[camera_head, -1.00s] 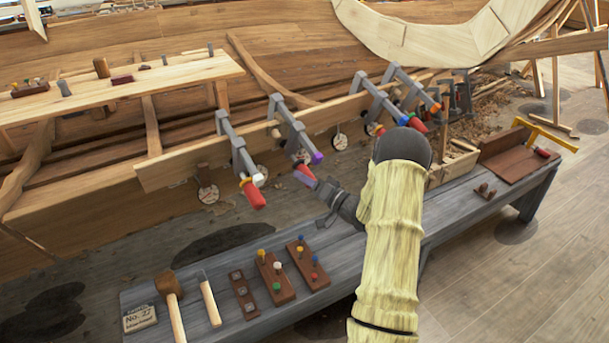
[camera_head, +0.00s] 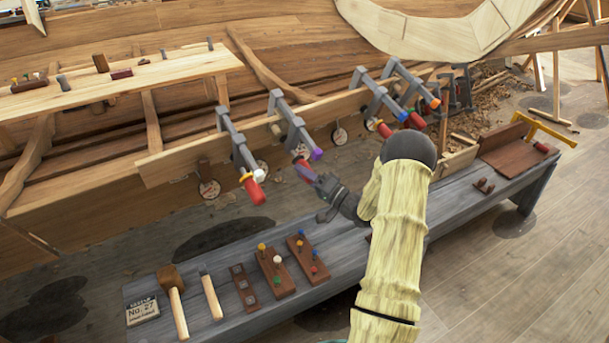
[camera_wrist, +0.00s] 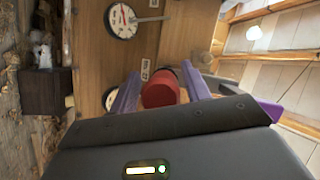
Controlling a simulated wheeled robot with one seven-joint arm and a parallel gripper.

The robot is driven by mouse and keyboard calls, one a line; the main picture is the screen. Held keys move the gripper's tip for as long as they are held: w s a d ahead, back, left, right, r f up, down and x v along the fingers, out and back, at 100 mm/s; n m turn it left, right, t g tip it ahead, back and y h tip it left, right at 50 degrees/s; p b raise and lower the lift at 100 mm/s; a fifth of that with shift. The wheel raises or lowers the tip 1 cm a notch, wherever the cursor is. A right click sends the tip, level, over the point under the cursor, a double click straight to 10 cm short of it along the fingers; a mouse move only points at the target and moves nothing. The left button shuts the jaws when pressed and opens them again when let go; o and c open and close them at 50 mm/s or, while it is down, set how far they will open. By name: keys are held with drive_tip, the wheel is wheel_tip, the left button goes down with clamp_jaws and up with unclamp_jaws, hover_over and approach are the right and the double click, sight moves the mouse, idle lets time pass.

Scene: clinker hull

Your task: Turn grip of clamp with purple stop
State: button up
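The clamp with the purple stop (camera_head: 290,122) is the third from the right of several grey clamps on the long plank. Its purple stop (camera_head: 316,154) shows at the lower end, and a purple piece shows at the right of the wrist view (camera_wrist: 270,110). Its red grip (camera_head: 301,166) hangs below, partly covered by my gripper (camera_head: 313,176). In the wrist view the red grip (camera_wrist: 160,91) lies between the two purple fingers of my gripper (camera_wrist: 160,88). The fingers stand apart, with narrow gaps beside the grip; contact is not visible.
A neighbouring clamp with a red grip (camera_head: 254,192) hangs close on the left. Two more clamps (camera_head: 380,100) are on the right. A grey bench (camera_head: 215,262) below bears a mallet and peg boards. Round dials (camera_wrist: 122,20) show behind the grip.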

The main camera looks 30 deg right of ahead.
drive_tip(key=shift+o, duration=0.6)
drive_tip(key=v, duration=1.7)
drive_tip(key=shift+d+f+b, duration=0.2)
drive_tip(key=shift+b, duration=0.25)
drive_tip(key=shift+r, duration=0.1)
drive_tip(key=s+a+r+n+h, duration=0.2)
drive_tip(key=a+r+n+h, duration=0.1)
drive_tip(key=a+n+h, duration=0.2)
drive_tip(key=n+h, duration=0.2)
drive_tip(key=n, duration=0.1)
drive_tip(key=shift+s+r, duration=0.3)
drive_tip(key=shift+r, duration=0.1)
drive_tip(key=shift+w+a, duration=0.1)
drive_tip(key=shift+w, duration=0.05)
